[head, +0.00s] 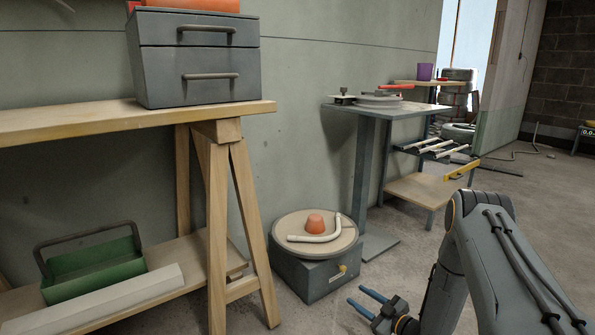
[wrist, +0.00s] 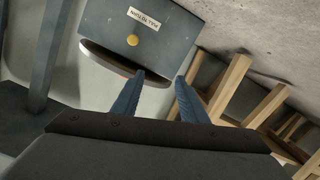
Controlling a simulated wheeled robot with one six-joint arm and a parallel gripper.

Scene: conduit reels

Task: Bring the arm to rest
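My gripper (head: 362,298) is low at the bottom of the head view, in front of and below the grey box with the round turntable. Its two blue fingers are apart with nothing between them. They also show spread and empty in the wrist view (wrist: 159,77). My arm comes in from the lower right of the head view and bends down to the gripper. In the wrist view the grey box (wrist: 140,30) appears upside down beyond the fingertips, with a yellow knob (wrist: 133,40) and a white label. I cannot tell the exact gap between fingers and box.
The turntable (head: 284,243) carries an orange cup (head: 315,223) and a bent white pipe (head: 318,238). A wooden trestle bench (head: 130,120) with a grey drawer box (head: 195,90) stands at left. A metal stand (head: 365,180) and shelf cart (head: 415,190) stand behind. Floor at right is mostly clear.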

